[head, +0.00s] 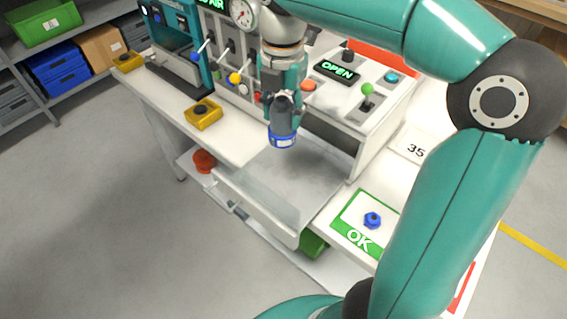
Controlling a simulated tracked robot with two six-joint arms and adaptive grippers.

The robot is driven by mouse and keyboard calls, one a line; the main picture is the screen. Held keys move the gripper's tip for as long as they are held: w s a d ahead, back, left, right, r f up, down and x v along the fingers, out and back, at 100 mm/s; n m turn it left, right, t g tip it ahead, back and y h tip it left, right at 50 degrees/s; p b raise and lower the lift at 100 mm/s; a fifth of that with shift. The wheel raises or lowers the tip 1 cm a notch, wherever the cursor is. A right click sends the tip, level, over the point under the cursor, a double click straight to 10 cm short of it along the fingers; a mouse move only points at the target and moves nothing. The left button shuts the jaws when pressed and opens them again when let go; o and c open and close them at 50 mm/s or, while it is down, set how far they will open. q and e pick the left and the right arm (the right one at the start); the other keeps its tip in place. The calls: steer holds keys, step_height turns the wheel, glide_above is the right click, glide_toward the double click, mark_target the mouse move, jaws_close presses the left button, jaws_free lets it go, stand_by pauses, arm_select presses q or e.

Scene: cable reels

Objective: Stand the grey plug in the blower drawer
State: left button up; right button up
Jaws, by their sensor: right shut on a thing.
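The grey plug (284,122) has a blue band with a white mark around its lower end. My right gripper (285,99) is shut on it and holds it roughly upright, band down. The plug hangs over the back part of the open blower drawer (262,204), apparently above its floor; the exact gap is hard to judge. The drawer is pulled out from the white machine and its grey floor looks bare. My left gripper is out of the picture.
The machine panel has levers, a gauge and a lit OPEN sign (337,71). A green OK mat (345,222) with a blue fitting (372,220) lies right of the drawer. Yellow button boxes (203,114) sit on the bench at left. A red object (204,161) is below.

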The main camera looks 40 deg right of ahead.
mark_target(285, 125)
steer(key=f, duration=0.7)
steer(key=f+b, duration=0.1)
steer(key=f, duration=0.7)
steer(key=shift+s+d+f, duration=0.15)
steer(key=shift+s+f, duration=0.05)
steer(key=shift+f, duration=0.05)
steer(key=shift+f+b, duration=0.1)
steer(key=shift+b, duration=0.2)
steer(key=o, duration=1.4)
steer(key=shift+c, duration=0.2)
step_height(285, 125, up, 11)
steer(key=shift+f+p, duration=0.1)
steer(key=shift+p, duration=0.6)
steer(key=shift+r, duration=0.7)
